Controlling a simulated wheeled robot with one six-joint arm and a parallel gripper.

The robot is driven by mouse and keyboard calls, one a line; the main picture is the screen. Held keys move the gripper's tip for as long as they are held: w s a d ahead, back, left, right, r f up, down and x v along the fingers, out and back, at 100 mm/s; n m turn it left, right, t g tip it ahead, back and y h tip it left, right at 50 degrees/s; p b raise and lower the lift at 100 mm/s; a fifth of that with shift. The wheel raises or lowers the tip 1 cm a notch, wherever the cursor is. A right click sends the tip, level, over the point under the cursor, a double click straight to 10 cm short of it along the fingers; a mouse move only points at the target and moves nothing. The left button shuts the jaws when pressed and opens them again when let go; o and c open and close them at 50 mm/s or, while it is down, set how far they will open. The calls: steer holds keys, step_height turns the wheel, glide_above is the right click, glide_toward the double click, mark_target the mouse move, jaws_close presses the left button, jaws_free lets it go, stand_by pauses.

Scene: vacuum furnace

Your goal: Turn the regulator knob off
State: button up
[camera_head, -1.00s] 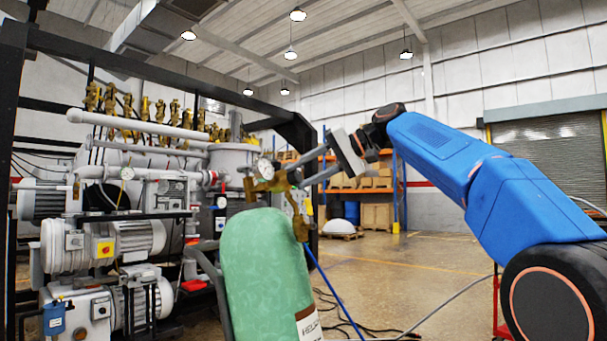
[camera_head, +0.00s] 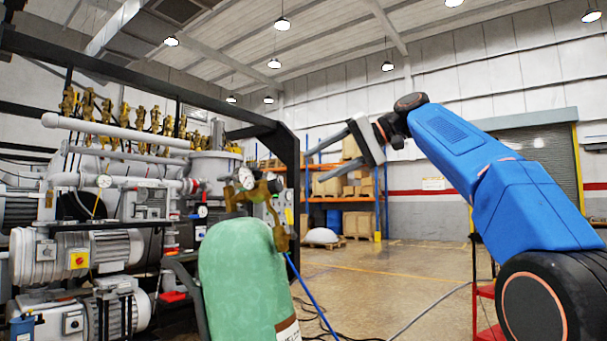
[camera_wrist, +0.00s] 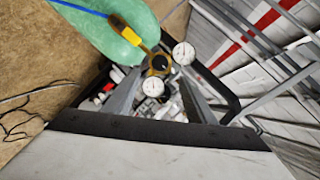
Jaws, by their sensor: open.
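The regulator (camera_head: 262,190) is a brass fitting with round white gauges, on top of a green gas cylinder (camera_head: 243,270). My gripper (camera_head: 311,166) is open and empty, to the right of the regulator and a little above it, with a gap between them. In the wrist view the regulator (camera_wrist: 158,68) shows beyond and between my open fingers (camera_wrist: 156,88). One white gauge (camera_wrist: 153,88) lies between the fingers and another (camera_wrist: 183,54) is higher up. A dark round part (camera_wrist: 160,62) in the brass looks like the knob; its setting cannot be read.
Vacuum furnace pumps and pipes (camera_head: 110,250) fill the left, under a black frame (camera_head: 290,165). A blue hose (camera_head: 312,290) runs from the regulator to the floor. A red cart (camera_head: 487,305) stands at right.

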steer(key=v, duration=0.6)
steer(key=shift+d, duration=0.1)
steer(key=shift+f, duration=0.1)
stand_by(0.4)
steer(key=s+d+f+m+h, duration=0.1)
steer(key=s+d+f+h, duration=0.3)
steer(key=s+f, duration=0.7)
steer(key=s+d+f+m+h, duration=0.1)
steer(key=s+d+f+h, duration=0.3)
steer(key=s+f, duration=0.8)
steer(key=s+d+f+t+h, duration=0.1)
steer(key=s+d+f+h, duration=0.3)
steer(key=f, duration=3.6)
steer(key=s+d, duration=0.3)
steer(key=s, duration=0.4)
steer(key=shift+s+d+m, duration=0.35)
steer(key=shift+d+m, duration=0.05)
